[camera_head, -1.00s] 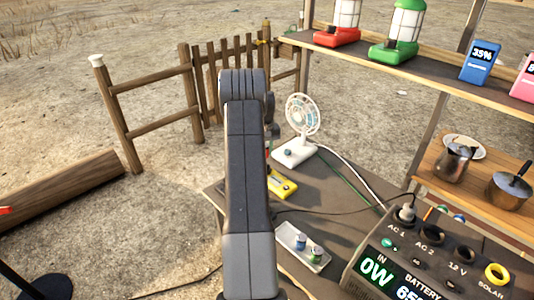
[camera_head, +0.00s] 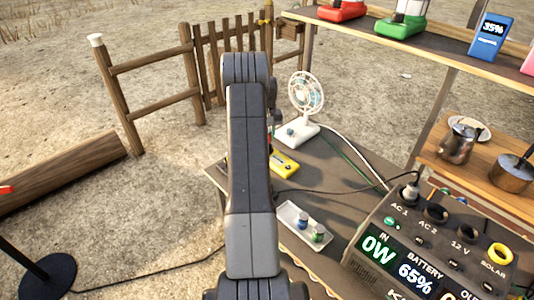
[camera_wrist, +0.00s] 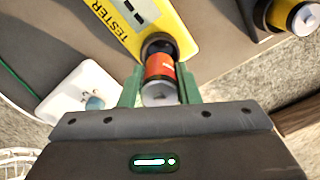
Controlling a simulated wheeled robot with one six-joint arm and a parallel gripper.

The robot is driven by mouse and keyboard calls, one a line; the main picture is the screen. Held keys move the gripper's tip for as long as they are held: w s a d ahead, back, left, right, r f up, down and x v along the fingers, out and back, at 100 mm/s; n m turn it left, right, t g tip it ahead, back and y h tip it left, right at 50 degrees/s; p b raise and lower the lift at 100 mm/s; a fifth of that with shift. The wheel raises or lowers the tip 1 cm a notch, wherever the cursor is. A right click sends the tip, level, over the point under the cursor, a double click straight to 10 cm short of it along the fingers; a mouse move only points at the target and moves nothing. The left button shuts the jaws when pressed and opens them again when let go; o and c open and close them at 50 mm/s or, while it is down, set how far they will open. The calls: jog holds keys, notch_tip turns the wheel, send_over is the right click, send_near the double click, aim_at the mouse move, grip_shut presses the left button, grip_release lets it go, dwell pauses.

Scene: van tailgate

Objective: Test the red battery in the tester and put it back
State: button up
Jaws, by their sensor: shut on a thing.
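The red battery (camera_wrist: 160,69) shows in the wrist view, between the green fingers of my gripper (camera_wrist: 160,86), which is shut on it. The battery's far end is at the round dark socket of the yellow tester (camera_wrist: 179,28). I cannot tell how far into the socket it reaches. In the head view the tester (camera_head: 285,165) lies on the table, partly hidden by my arm. A white tray (camera_head: 287,229) on the table holds a blue battery (camera_head: 303,221) and a green battery (camera_head: 318,233), both upright.
A white fan (camera_head: 304,94) stands behind the tester and its base (camera_wrist: 80,97) shows in the wrist view. A power station (camera_head: 440,240) with cables stands at the right. A shelf (camera_head: 440,45) with lanterns overhangs the back right. A dark and yellow object (camera_wrist: 285,14) lies near the tester.

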jog(key=shift+f, duration=0.6)
jog(key=shift+f+b, duration=0.15)
jog(key=shift+b, duration=0.25)
jog(key=shift+f+b, duration=0.6)
jog(key=shift+f, duration=0.3)
jog(key=shift+f, duration=0.2)
